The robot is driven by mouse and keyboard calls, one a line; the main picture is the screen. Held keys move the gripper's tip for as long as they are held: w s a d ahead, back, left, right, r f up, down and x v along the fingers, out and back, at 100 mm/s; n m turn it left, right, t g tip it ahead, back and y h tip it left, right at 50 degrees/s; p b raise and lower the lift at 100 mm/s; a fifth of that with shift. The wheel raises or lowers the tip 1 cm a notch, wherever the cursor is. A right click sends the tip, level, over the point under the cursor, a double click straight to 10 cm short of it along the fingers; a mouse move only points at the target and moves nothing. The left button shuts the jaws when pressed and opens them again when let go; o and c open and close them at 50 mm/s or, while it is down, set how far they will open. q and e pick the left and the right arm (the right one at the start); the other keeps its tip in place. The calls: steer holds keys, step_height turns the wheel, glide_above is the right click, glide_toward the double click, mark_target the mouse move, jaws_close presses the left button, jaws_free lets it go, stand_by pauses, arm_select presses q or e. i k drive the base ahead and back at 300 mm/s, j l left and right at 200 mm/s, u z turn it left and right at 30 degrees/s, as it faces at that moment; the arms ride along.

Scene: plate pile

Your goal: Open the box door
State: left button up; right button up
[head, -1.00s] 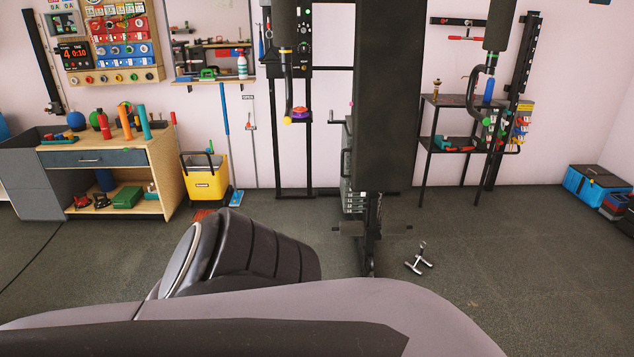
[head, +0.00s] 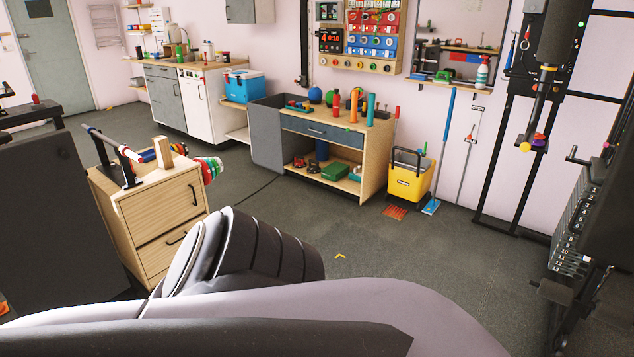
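I cannot tell which thing is the box with the door. A grey wall cabinet (head: 250,11) is at the top of the head view, cut off by the frame edge, and its visible face looks closed. A blue box with a white lid (head: 243,86) stands at the back, left of the workbench. Neither of my grippers shows in the head view. Part of my own body fills the bottom of the picture. Both candidates are well away across the room.
A wooden drawer cabinet (head: 162,215) stands close at left. A workbench (head: 345,140) and a yellow bucket (head: 408,178) are along the back wall. A weight machine (head: 590,225) stands at right. The grey floor (head: 400,270) between them is mostly open.

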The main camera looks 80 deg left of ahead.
mark_target(149, 212)
steer(key=u, duration=3.55)
steer(key=i+l, duration=0.3)
steer(key=i, duration=0.2)
steer(key=i+l, duration=0.3)
steer(key=i, duration=0.2)
steer(key=i+l+z, duration=0.1)
steer(key=i+l, duration=0.15)
steer(key=i, duration=0.25)
steer(key=i+l, duration=0.25)
steer(key=i, duration=0.3)
steer(key=i+l, duration=0.25)
steer(key=i, duration=0.25)
steer(key=i+l, duration=0.3)
steer(key=i, duration=0.2)
steer(key=i+l+z, duration=0.1)
steer(key=i+l, duration=0.15)
steer(key=i, duration=0.25)
